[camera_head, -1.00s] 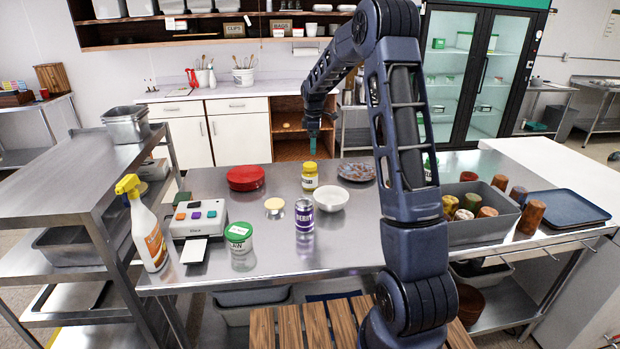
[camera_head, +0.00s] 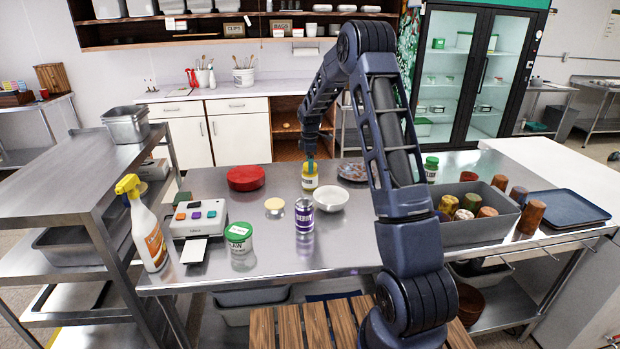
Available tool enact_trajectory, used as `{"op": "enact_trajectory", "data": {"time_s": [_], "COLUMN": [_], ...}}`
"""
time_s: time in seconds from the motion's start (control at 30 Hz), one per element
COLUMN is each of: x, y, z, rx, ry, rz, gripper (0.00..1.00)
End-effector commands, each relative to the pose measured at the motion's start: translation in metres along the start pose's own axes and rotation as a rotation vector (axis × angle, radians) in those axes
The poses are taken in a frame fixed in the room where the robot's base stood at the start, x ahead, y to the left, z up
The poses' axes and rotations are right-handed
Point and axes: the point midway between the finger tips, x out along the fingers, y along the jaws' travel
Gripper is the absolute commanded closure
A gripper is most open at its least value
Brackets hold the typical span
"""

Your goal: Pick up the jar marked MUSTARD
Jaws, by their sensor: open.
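A small jar with a yellow body and a white label (camera_head: 309,184) stands upright near the back middle of the steel table. Its label is too small to read, so I cannot confirm that it says MUSTARD. My gripper (camera_head: 310,167) points down at the top of this jar, with its teal fingers at the lid. The jaws are open. The lid is partly hidden by the fingers, and I cannot tell whether they touch it. The jar still rests on the table.
A white bowl (camera_head: 331,199) stands close to the right, with a mottled plate (camera_head: 353,172) behind. A red round container (camera_head: 246,178) is to the left. A purple can (camera_head: 304,217), a pale-lidded item (camera_head: 274,206) and a green-lidded jar (camera_head: 239,240) stand in front. Another green-lidded jar (camera_head: 431,169) is right.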

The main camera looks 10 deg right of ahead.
Motion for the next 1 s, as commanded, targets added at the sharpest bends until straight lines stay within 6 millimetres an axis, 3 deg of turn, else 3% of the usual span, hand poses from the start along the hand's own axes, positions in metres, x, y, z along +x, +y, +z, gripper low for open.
{"op": "enact_trajectory", "data": {"time_s": [0.3, 0.57, 0.9, 1.0], "x": [0.041, 0.045, 0.044, 0.044], "y": [-0.006, -0.006, -0.006, -0.005], "z": [0.001, 0.001, 0.001, 0.001], "rx": [-0.002, -0.001, -0.001, -0.001], "ry": [-0.001, 0.0, 0.0, 0.0], "rz": [-0.002, 0.001, 0.0, 0.001], "gripper": [0.12, 0.12, 0.74, 0.74]}}
